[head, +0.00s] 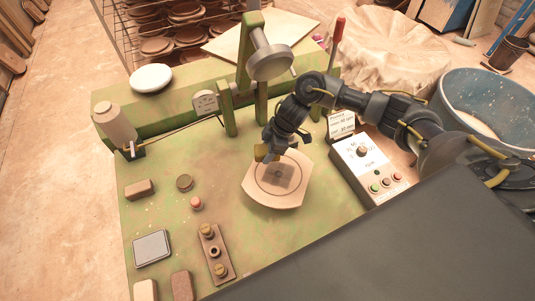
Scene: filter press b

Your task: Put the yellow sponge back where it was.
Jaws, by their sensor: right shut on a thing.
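My right gripper (267,150) comes in from the right and points down over the far left edge of a pale plate (291,193). It is shut on a small yellow-brown block, the yellow sponge (260,153), which shows at the fingertips. The fingers hide part of the sponge. I cannot tell whether the sponge touches the plate or hangs just above it. The plate has a ring mark and a darker square patch in its middle. My left gripper is not in view.
A green bench (165,220) holds a brown block (139,188), a round dark piece (184,182), a grey pad (152,248) and a brown strip with knobs (215,255). A control box (368,168) stands right of the plate. A press wheel (270,63) rises behind.

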